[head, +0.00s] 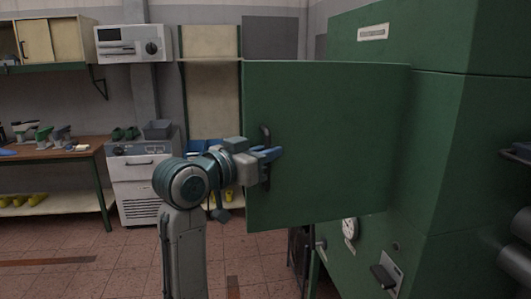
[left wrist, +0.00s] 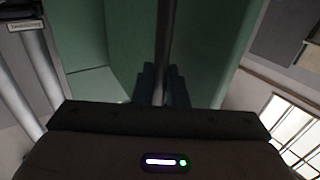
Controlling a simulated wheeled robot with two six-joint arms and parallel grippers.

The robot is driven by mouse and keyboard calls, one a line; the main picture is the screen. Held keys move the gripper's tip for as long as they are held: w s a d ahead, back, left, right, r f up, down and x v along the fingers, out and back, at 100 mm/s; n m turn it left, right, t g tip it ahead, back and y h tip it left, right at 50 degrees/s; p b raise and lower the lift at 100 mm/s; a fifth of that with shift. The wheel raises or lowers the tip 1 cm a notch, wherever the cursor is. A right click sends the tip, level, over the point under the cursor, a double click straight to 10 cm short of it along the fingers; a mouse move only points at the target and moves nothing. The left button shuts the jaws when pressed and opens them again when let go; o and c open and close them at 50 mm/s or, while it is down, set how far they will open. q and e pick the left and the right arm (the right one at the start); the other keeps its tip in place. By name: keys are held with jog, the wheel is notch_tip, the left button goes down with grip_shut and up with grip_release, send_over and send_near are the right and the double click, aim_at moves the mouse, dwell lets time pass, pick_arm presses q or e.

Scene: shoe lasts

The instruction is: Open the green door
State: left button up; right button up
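The green door (head: 325,140) stands swung out from the large green machine (head: 450,150) and extends to the left of it in the head view. A dark vertical handle (head: 265,133) is near its left edge. My left gripper (head: 267,154) is at this handle, with its blue fingers on either side of the bar. In the left wrist view the handle bar (left wrist: 166,40) runs down between the two dark fingertips, which look closed on it. The green door surface (left wrist: 215,50) lies behind the bar. My right gripper is not in view.
A gauge (head: 349,228) and a small lever plate (head: 385,278) are on the machine below the door. A wooden workbench (head: 50,155) and a white appliance (head: 140,185) stand at the back left. The tiled floor (head: 110,265) at the front left is clear.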

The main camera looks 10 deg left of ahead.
pick_arm(q)
jog(key=o, duration=0.4)
jog(key=shift+d, duration=0.1)
jog(key=shift+c, duration=0.2)
jog(key=shift+d, duration=0.1)
jog(key=b+v, duration=0.3)
jog(key=v, duration=0.7)
jog(key=shift+s+a, duration=0.2)
jog(key=shift+s, duration=0.1)
